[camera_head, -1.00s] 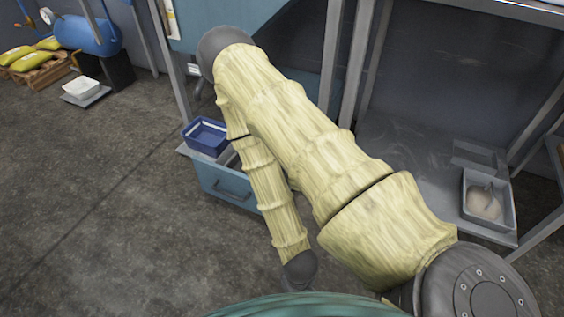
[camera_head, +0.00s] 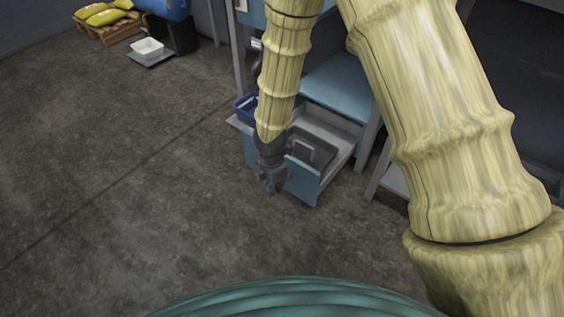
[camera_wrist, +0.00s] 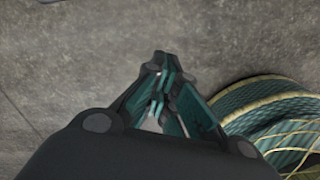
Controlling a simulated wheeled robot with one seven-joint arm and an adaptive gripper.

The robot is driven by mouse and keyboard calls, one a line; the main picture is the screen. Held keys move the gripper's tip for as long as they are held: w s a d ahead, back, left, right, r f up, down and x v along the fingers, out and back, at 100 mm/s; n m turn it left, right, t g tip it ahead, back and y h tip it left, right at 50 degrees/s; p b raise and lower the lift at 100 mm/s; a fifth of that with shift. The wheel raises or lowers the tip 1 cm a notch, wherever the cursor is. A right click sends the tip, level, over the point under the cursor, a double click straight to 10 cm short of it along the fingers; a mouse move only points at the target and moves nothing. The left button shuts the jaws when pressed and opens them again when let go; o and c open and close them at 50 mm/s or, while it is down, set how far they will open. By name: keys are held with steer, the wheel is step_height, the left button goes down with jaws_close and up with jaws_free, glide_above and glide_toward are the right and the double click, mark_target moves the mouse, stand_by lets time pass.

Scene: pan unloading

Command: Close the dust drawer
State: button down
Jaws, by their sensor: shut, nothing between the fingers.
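The dust drawer (camera_head: 303,186) is a blue-fronted drawer with light grey sides, pulled out from under a blue machine housing. A dark grey pan with a handle (camera_head: 312,152) lies inside it. My gripper (camera_head: 273,188) points down at the drawer's front panel and covers part of it; I cannot tell whether it touches. The gripper also shows in the wrist view (camera_wrist: 162,75), its fingers together and empty above bare floor. The drawer is not visible in the wrist view.
A dark blue bin (camera_head: 246,106) stands beside the drawer at its left, partly hidden by my arm. A white tub (camera_head: 147,48) sits on a grey plate farther back. Yellow sacks (camera_head: 103,15) lie on a pallet at the upper left. The floor in front is clear.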

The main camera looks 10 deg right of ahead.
steer(key=w+r+n+t+h, duration=0.2)
steer(key=w+r+n, duration=0.2)
steer(key=w+r, duration=0.3)
steer(key=shift+w+d+f+b, duration=0.8)
steer(key=shift+f+b, duration=0.5)
steer(key=shift+f, duration=0.3)
steer(key=shift+w+d+f+b, duration=0.65)
steer(key=shift+d+f+b, duration=0.2)
steer(key=shift+f+b, duration=0.55)
steer(key=shift+w+d+f+b, duration=0.8)
steer(key=shift+f+b, duration=0.35)
steer(key=shift+f, duration=0.6)
steer(key=shift+s+d, duration=0.1)
steer(key=shift+d, duration=0.1)
